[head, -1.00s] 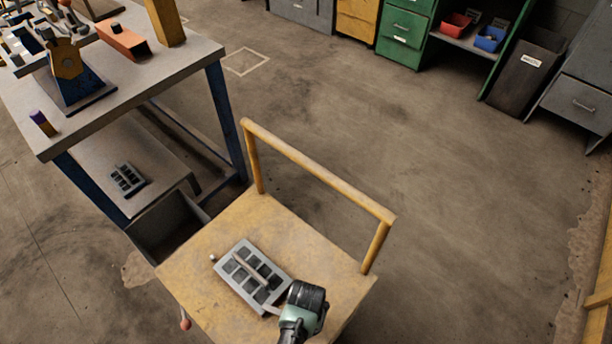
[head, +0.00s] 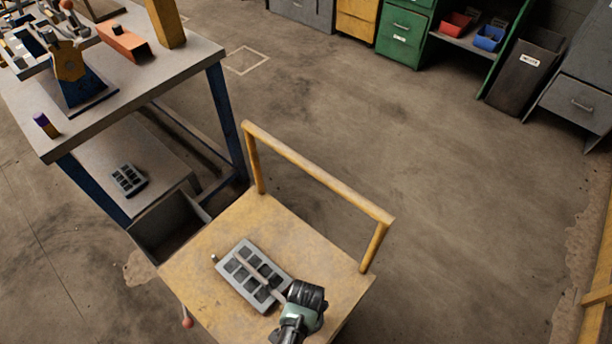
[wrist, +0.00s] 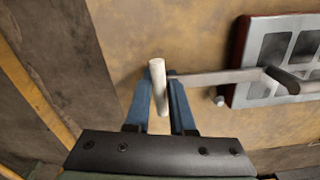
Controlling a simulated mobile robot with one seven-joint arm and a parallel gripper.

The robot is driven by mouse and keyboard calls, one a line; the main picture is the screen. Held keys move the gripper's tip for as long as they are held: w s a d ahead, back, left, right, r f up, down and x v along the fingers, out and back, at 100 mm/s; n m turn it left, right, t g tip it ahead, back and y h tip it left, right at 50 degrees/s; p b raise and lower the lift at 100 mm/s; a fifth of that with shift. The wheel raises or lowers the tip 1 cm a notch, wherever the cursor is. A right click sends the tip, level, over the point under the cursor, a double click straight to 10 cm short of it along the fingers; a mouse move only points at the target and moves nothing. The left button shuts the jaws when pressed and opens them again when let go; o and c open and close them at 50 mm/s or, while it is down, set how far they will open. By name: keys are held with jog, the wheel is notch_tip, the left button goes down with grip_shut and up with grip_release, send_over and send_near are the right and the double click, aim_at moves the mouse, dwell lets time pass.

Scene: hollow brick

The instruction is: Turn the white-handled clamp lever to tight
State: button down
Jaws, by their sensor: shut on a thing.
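The white handle (wrist: 157,82) of the clamp lever stands between the two blue fingers of my gripper (wrist: 160,98), which is shut on it. The grey lever arm (wrist: 215,77) runs right from the handle to a dark pivot piece (wrist: 284,80) over the grey hollow brick (wrist: 262,92). In the head view the brick (head: 232,283) lies on the yellow cart top, with a bar across it. My wrist (head: 304,300) is at the brick's lower right corner and hides the handle and fingertips there.
The yellow cart (head: 200,262) has a raised rail (head: 320,172) behind the brick. A small peg (head: 214,258) stands beside the brick. A red-knobbed lever (head: 187,322) hangs at the cart's front. A workbench (head: 150,80) stands left; the floor to the right is clear.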

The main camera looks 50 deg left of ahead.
dwell(0.3)
jog(key=c, duration=0.8)
grip_release()
jog(key=shift+c, duration=0.2)
notch_tip(320, 180, up, 13)
jog(key=p, duration=0.2)
jog(key=shift+s, duration=0.1)
